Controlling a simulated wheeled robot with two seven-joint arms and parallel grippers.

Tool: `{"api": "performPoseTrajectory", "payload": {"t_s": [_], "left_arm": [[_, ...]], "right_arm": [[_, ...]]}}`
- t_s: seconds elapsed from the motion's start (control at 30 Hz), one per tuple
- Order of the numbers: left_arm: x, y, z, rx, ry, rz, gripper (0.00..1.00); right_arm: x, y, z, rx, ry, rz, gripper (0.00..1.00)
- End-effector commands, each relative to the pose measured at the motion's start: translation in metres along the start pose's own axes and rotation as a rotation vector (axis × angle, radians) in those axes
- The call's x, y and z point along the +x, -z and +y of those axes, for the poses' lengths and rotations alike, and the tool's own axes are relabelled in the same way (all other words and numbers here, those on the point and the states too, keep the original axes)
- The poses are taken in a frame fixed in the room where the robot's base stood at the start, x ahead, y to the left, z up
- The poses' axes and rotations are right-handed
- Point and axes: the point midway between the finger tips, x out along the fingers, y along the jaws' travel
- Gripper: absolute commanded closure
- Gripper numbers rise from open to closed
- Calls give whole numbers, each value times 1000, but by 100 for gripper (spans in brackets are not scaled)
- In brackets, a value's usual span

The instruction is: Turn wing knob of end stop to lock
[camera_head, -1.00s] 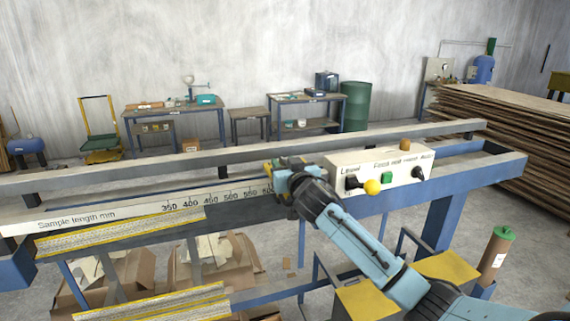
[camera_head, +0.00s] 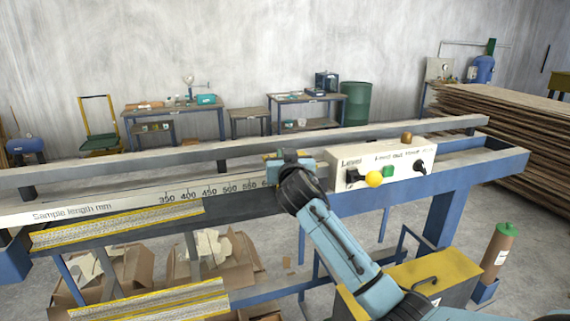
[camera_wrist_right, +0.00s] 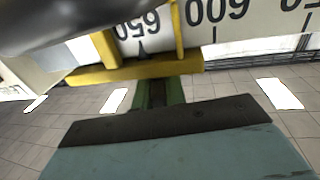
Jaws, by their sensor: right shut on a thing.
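The end stop (camera_head: 271,157) sits on the rail at the high end of the sample length scale, mostly covered by my right gripper. Its yellow frame (camera_wrist_right: 135,74) shows in the right wrist view, around the scale near the 650 mark. My right gripper (camera_head: 287,163) is at the end stop, shut on its wing knob. The knob is hidden behind the gripper and wrist in the head view, and I cannot make out its angle. A dark, blurred shape fills the upper left of the right wrist view. My left gripper is not in view.
The scale rail (camera_head: 130,206) runs left.

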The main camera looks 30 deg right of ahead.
Motion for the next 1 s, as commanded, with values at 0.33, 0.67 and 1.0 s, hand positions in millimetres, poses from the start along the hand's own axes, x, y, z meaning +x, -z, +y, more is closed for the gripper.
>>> {"api": "performPoseTrajectory", "payload": {"t_s": [0.33, 0.67, 1.0], "left_arm": [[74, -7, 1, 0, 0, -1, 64], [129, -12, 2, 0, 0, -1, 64], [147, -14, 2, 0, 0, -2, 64]], "right_arm": [[0, -8, -3, 9, -315, -1, 100], [0, -5, -2, 2, -614, -1, 100], [0, -1, -1, 0, -806, 0, 100]]}}
